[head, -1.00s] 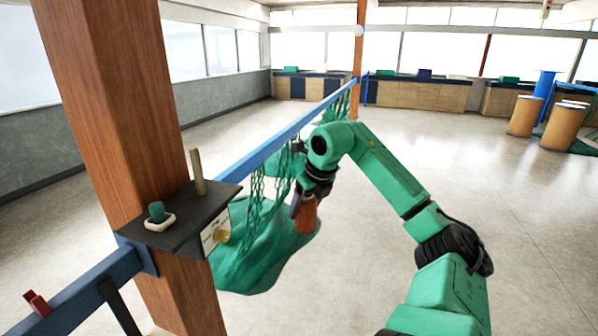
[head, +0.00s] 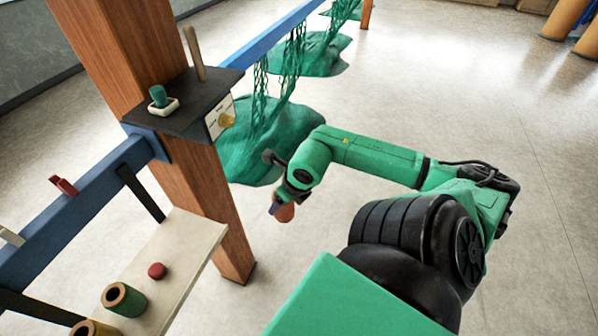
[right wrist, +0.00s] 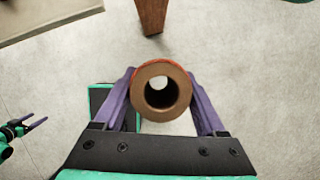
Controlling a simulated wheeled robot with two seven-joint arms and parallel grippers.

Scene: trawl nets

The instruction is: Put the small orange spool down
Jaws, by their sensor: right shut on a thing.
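The small orange spool (head: 285,212) hangs from my right gripper (head: 278,203) in the head view, above open floor to the right of the wooden post. In the right wrist view the spool (right wrist: 162,91) is seen end-on, with a brown ring face, a dark hollow core and an orange rim. The two purple fingers of my right gripper (right wrist: 162,100) are shut on its sides. Bare floor shows behind it. My left gripper (right wrist: 38,122) appears at the left edge of the right wrist view, small, with its two fingers apart. It is outside the head view.
A pale shelf (head: 190,250) holds a green spool (head: 124,299), a red ball-like piece (head: 157,271) and a partly cut-off yellowish spool. A wooden post (head: 215,210) carries a dark ledge (head: 190,105) and a blue rail (head: 80,205). Green nets (head: 265,135) hang behind.

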